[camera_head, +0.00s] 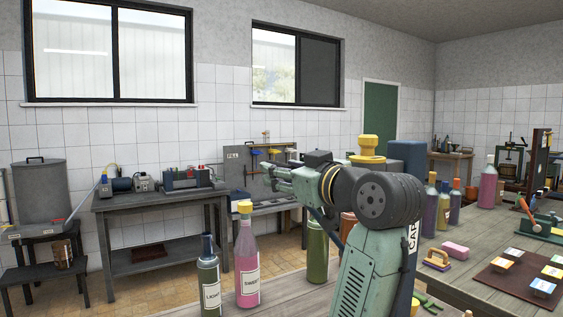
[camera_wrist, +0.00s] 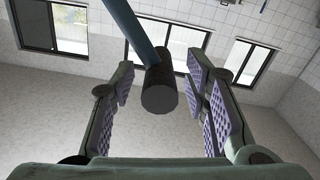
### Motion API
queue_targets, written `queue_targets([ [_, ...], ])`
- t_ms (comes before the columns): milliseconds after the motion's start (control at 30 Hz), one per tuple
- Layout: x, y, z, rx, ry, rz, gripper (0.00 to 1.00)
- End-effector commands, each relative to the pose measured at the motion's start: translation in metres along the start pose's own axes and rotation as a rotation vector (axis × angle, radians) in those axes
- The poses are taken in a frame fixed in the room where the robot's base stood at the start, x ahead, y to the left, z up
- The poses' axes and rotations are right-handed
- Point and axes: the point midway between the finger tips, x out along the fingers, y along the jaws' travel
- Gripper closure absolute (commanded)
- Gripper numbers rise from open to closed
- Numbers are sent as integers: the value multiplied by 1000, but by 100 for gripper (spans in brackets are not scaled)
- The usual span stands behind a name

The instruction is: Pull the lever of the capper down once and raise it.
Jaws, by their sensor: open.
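In the wrist view, a dark cylindrical grip (camera_wrist: 158,95) sits at the end of a blue-grey bar (camera_wrist: 135,28). It looks like the capper's lever. My gripper (camera_wrist: 163,88) is open, with a purple-padded finger on each side of the grip. Gaps show between the grip and both pads. In the head view, my gripper (camera_head: 273,178) points left, and the lever cannot be made out there. A sign reading "CAP" (camera_head: 413,238) shows beside my arm.
A dark bottle (camera_head: 209,280) and a pink bottle (camera_head: 246,262) stand at the front, left of my arm. A green bottle (camera_head: 317,250) is close beside my arm. More bottles (camera_head: 444,205) stand on the right table. The floor at left is open before a dark workbench (camera_head: 160,205).

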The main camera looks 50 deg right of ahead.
Motion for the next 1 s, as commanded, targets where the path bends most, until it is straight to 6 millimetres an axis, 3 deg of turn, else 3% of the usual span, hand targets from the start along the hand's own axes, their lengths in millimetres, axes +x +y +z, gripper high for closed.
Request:
queue_targets([
  [133,11,0,-1,-1,0,0,58],
  [433,13,0,0,-1,1,1,58],
  [1000,12,0,0,-1,1,1,96],
])
